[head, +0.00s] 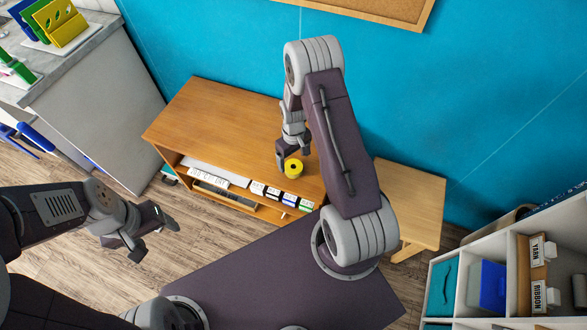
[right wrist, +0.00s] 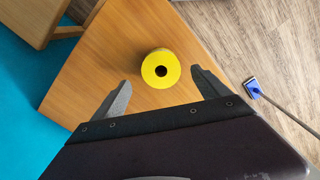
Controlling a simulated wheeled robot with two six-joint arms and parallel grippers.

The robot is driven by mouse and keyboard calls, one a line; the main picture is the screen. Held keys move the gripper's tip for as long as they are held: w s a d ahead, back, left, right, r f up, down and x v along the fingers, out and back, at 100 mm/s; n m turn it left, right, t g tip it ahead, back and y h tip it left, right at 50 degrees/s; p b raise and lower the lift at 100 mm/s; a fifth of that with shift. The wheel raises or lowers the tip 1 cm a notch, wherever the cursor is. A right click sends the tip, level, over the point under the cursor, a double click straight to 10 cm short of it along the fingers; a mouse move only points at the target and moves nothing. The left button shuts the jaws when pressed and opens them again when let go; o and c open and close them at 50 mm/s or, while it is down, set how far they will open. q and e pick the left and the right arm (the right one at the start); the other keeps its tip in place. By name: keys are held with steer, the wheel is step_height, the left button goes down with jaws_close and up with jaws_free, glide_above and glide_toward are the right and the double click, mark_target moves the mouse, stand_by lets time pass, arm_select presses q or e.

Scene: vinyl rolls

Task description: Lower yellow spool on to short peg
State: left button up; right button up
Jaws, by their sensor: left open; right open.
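The yellow spool (head: 293,168) stands upright on the wooden cabinet top, close to its front edge. In the right wrist view the yellow spool (right wrist: 161,55) shows its round end with a dark centre hole. My right gripper (head: 292,154) is open and empty above the cabinet, right by the spool. In the right wrist view its two fingers (right wrist: 160,80) are spread apart, with the spool between and just beyond their tips. I cannot make out a short peg; whether one is under the spool is hidden. My left gripper (head: 155,240) is open and empty over the floor, left of the cabinet.
The wooden cabinet (head: 215,115) has a clear top left of the spool and several labelled slots along its front. A small wooden table (head: 415,195) stands to its right. A white cubby shelf (head: 445,268) is at lower right, a grey counter (head: 85,60) at upper left.

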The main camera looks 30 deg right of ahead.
mark_target(293, 165)
step_height(293, 165, down, 5)
steer(key=shift+a+f, duration=0.1)
steer(key=c, duration=1.5)
steer(key=shift+o, duration=0.2)
steer(key=shift+r, duration=0.6)
step_height(293, 165, up, 3)
steer(key=s+d+r, duration=0.6)
steer(key=s+r, duration=0.1)
steer(key=s, duration=0.3)
steer(key=shift+p, duration=0.45)
steer(key=shift+s, duration=0.1)
steer(key=o, duration=0.4)
jaws_close()
